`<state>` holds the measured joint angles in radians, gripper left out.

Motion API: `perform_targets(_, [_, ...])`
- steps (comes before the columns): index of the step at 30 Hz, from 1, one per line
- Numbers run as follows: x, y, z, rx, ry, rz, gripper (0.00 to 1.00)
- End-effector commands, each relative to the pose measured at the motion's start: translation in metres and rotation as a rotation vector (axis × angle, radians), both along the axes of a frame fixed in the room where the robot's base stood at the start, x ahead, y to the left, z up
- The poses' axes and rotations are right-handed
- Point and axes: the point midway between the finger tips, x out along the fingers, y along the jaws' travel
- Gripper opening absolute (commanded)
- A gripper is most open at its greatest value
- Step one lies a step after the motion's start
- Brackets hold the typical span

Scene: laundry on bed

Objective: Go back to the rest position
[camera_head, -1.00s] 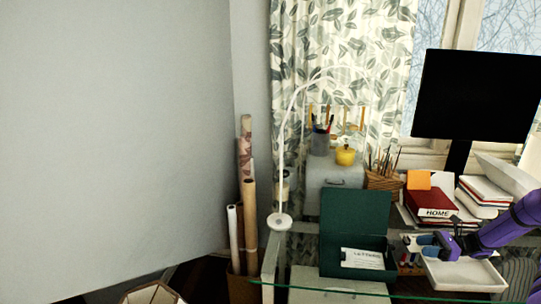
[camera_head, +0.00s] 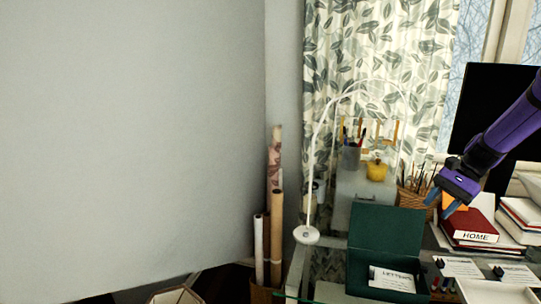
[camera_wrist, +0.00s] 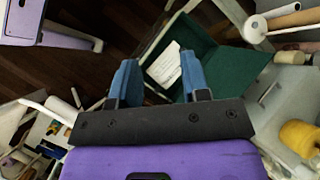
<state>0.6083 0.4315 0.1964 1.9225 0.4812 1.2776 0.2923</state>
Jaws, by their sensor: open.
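My gripper (camera_head: 441,205) is at the right in the head view, raised above the desk in front of the red book. Its two blue fingers point down to the left, apart and with nothing between them. In the wrist view my gripper (camera_wrist: 152,75) is also open and empty, and the open green box with a white labelled card shows beyond the fingertips.
The green box (camera_head: 385,235) stands open on the glass desk. A red book (camera_head: 472,226), a white tray (camera_head: 490,292) and a black monitor (camera_head: 487,105) are at the right. A white lamp (camera_head: 306,235) and paper rolls (camera_head: 276,225) stand left. The wall side is clear.

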Motion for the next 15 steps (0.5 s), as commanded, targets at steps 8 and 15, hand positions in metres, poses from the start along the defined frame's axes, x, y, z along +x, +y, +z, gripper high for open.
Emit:
perform_targets(8, [-0.045,0.050,0.063,-0.200,-0.153,0.183,0.43])
perform_targets(15, [-0.092,0.083,0.104,-0.352,-0.295,0.332,0.43])
